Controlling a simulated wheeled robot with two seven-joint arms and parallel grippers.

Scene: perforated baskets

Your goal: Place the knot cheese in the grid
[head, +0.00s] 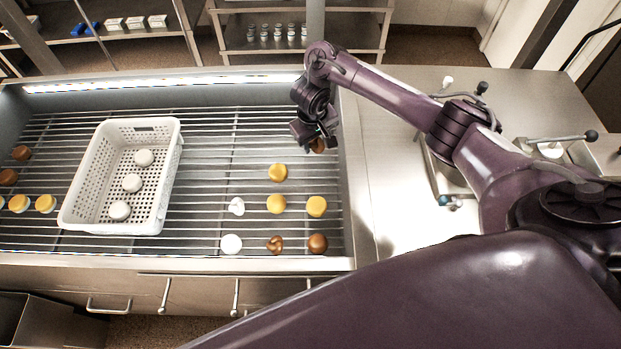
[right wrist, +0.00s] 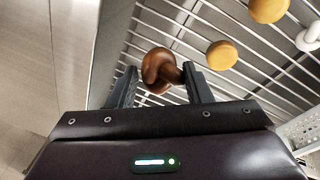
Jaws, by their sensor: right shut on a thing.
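My right gripper (head: 314,139) is at the right end of the metal bar grid (head: 215,160), beyond the yellow cheeses. Its two fingers (right wrist: 160,88) are shut on a brown, glossy knot cheese (right wrist: 158,68), seen between them in the right wrist view. In the head view only a brown piece of it (head: 317,145) shows beside the gripper. I cannot tell whether it still touches the bars. A second brown knot cheese (head: 274,243) and a white knot cheese (head: 236,205) lie on the bars nearer me. My left gripper is not in view.
A white perforated basket (head: 84,185) stands on the bars at left with three round white cheeses (head: 132,182) in a row. Yellow cheeses (head: 277,173), a brown round one (head: 317,243) and a white disc (head: 231,244) lie right of it. Bars between basket and gripper are clear.

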